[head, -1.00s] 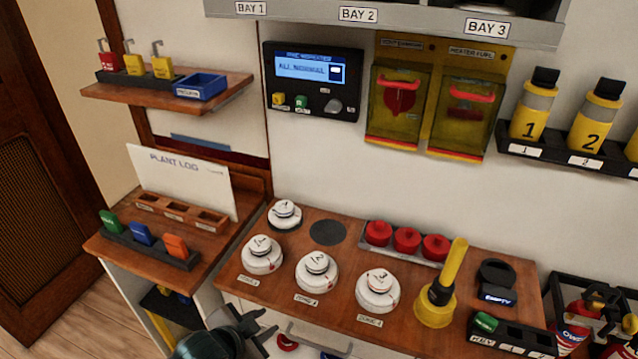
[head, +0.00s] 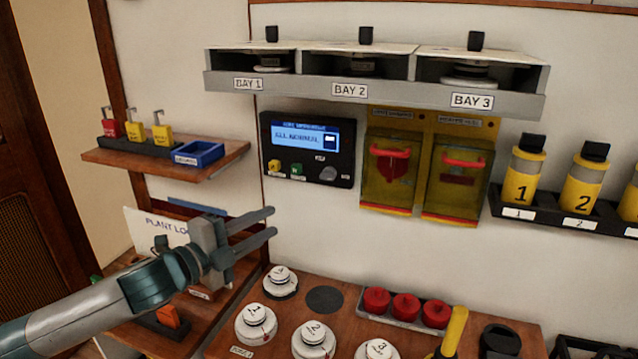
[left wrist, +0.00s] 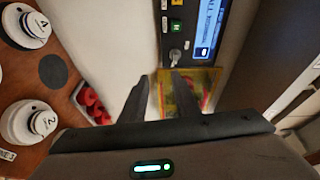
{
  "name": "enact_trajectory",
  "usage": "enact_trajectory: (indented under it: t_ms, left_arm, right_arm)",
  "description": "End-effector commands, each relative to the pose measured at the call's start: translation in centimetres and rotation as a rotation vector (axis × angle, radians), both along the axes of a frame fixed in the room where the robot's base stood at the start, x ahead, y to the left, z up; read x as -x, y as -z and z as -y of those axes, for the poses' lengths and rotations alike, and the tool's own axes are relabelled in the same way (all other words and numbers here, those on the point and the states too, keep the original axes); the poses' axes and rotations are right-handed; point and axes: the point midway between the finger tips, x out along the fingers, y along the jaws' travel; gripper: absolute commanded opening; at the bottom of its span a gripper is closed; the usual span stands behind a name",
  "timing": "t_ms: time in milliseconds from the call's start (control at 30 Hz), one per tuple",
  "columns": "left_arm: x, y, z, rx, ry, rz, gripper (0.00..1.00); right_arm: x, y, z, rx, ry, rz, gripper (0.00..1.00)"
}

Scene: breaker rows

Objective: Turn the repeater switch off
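The black repeater panel (head: 348,140) is on the wall with a lit blue screen (head: 305,134) that reads ALL NORMAL. Below the screen are a yellow button (head: 275,166), a green button (head: 297,169) and a round grey switch knob (head: 328,174) at lower right. My left gripper (head: 273,222) is open and empty, below and left of the panel, fingers pointing right. In the left wrist view, the panel (left wrist: 192,28) is turned sideways, and its knob (left wrist: 175,56) lies beyond the fingertips (left wrist: 158,76), apart from them. My right gripper is not in view.
Two yellow covered boxes (head: 455,190) hang right of the panel. The bay shelf (head: 375,97) is above it. A small shelf (head: 228,151) with padlocks is at left. Below is a wooden counter (head: 290,310) with white detectors and red caps (head: 406,306).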

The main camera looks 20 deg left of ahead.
Motion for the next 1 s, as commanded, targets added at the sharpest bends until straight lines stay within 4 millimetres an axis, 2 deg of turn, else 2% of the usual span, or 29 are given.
enact_trajectory:
  t_ms: [33, 100, 200, 667, 1000]
  left_arm:
    - [-0.1, -1.4, -0.3, -0.031, 0.015, 0.030, 0.28]
    - [-0.1, -2.6, -0.4, -0.058, 0.031, 0.060, 0.28]
    - [-0.1, -3.4, -0.4, -0.077, 0.043, 0.081, 0.28]
    - [-0.3, -3.6, -0.3, -0.077, 0.044, 0.082, 0.28]
    - [-2.8, -3.9, 0.8, -0.075, 0.044, 0.084, 0.28]
  right_arm:
    - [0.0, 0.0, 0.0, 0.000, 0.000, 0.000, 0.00]
    - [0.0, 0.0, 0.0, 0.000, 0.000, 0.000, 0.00]
    - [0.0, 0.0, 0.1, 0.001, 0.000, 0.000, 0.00]
    - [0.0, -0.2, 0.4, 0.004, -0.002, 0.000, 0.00]
    - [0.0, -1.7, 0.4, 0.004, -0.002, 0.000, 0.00]
